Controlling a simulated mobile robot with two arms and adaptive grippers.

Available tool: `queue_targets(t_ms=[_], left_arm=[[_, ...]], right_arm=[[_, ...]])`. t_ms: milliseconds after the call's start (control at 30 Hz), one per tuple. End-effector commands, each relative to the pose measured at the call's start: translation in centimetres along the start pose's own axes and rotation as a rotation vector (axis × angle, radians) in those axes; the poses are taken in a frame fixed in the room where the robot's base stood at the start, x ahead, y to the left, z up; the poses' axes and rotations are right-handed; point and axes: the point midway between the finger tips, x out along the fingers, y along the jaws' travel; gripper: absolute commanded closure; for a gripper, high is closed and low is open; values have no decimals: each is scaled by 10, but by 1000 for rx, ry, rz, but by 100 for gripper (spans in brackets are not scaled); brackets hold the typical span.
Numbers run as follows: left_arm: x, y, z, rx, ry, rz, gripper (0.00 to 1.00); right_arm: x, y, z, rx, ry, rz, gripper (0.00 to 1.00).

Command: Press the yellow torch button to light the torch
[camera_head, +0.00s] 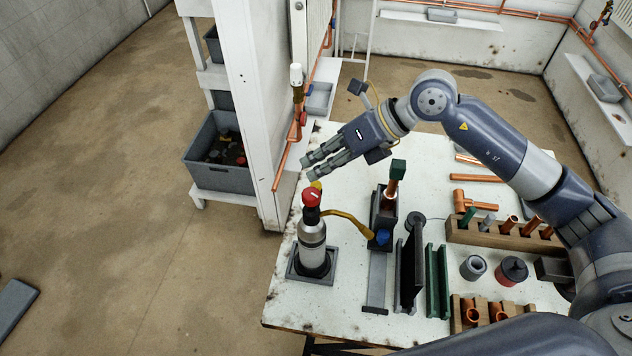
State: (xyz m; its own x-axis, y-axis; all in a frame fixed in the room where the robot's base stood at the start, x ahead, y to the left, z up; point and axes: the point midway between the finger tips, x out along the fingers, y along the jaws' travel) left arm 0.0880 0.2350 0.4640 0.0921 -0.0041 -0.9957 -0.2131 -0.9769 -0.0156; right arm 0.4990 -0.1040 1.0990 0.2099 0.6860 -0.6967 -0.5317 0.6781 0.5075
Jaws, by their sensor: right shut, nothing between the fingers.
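The torch (312,240) is a grey metal cylinder with a black neck and a red knob (311,197). It stands upright in a square dark holder at the left edge of the workbench. The yellow torch button (316,185) is a small patch of yellow beside the top of the red knob. A curved brass tube (350,220) runs right from the torch. My right gripper (307,170) reaches in from the right, its shut, empty fingers pointing left just above the yellow button. Whether the lower fingertip touches the button I cannot tell. No flame shows. My left gripper is not in view.
The white workbench (343,300) holds an upright copper fitting with a green top (396,175), dark and green channels, and wooden racks (505,236) of copper parts to the right. A white post (250,110) with copper pipe stands behind the torch. The floor on the left is mostly clear.

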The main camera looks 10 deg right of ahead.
Motion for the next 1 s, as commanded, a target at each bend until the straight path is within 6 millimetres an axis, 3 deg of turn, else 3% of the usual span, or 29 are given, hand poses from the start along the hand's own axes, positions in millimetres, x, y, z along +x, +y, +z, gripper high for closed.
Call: queue_targets(t_ms=[667, 1000], left_arm=[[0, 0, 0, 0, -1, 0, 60], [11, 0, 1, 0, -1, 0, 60]], right_arm=[[0, 0, 0, 0, 0, 0, 100], [6, -5, -5, 0, 0, 0, 100]])
